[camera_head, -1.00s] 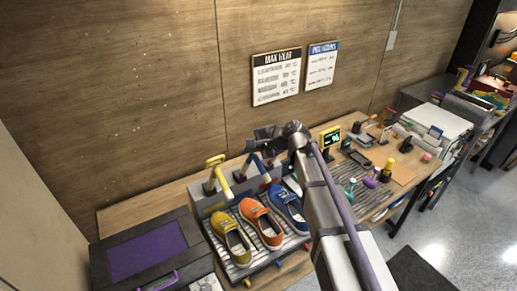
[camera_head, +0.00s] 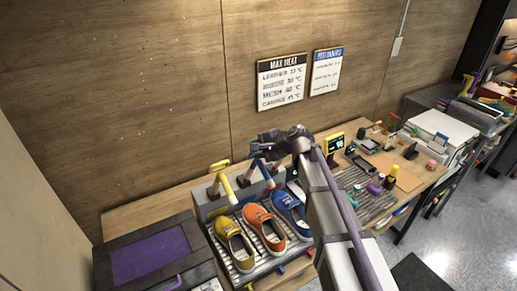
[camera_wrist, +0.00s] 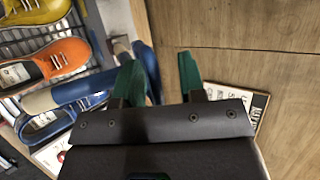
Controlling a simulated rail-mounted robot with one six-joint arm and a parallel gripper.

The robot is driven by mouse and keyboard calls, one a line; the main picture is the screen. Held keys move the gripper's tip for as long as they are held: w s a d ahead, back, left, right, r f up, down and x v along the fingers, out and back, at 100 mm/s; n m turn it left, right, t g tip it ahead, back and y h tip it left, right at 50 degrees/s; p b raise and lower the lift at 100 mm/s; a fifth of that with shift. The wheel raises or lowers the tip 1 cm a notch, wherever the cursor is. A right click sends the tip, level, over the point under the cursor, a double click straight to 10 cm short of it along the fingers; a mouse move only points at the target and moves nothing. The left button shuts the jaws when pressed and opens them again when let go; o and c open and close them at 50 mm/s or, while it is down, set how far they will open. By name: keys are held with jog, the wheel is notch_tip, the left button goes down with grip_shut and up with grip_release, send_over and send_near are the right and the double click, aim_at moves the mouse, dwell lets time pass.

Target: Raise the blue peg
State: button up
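The blue peg (camera_head: 264,173) stands behind the blue shoe in the head view, in the row with the yellow peg (camera_head: 226,187). Its upper part is close under my gripper (camera_head: 261,147) and partly hidden. In the wrist view a blue bar (camera_wrist: 147,70), which looks like the peg's top, shows beside the left green fingertip, on the inner side. My gripper (camera_wrist: 160,76) is open, with a wide gap between its fingertips. I cannot tell whether the left finger touches the bar.
Yellow, orange (camera_head: 265,229) and blue (camera_head: 290,212) shoes lie on a ribbed rack in front of the pegs. A wooden wall with two signs (camera_head: 282,82) stands close behind. A purple-topped case (camera_head: 150,254) is at left; small tools crowd the bench at right.

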jog(key=s+d+r+p, duration=0.1)
jog(key=s+d, duration=0.2)
jog(key=d, duration=0.4)
jog(key=s+d+r+p, duration=0.1)
jog(key=s+d+p, duration=0.1)
jog(key=s+d, duration=0.2)
jog(key=d, duration=0.3)
jog(key=shift+s+d+r, duration=0.2)
jog(key=shift+r, duration=0.2)
jog(key=s+d+f+n+g+h+b, duration=0.1)
jog(key=s+d+f+n+h+b, duration=0.2)
jog(key=s+f+b, duration=0.2)
jog(key=s+d+f+n+g+h+b, duration=0.2)
jog(key=s+f+b, duration=0.4)
jog(key=f, duration=0.8)
jog(key=s+d+f+n+g+h+b, duration=0.2)
jog(key=s+d+f+n+h+b, duration=0.1)
jog(key=f+b, duration=0.7)
jog(key=s+d+h, duration=0.1)
jog(key=s+h, duration=0.1)
jog(key=s, duration=0.1)
jog(key=shift+s+d+n, duration=0.2)
jog(key=shift+d+n, duration=0.1)
jog(key=shift+d, duration=0.05)
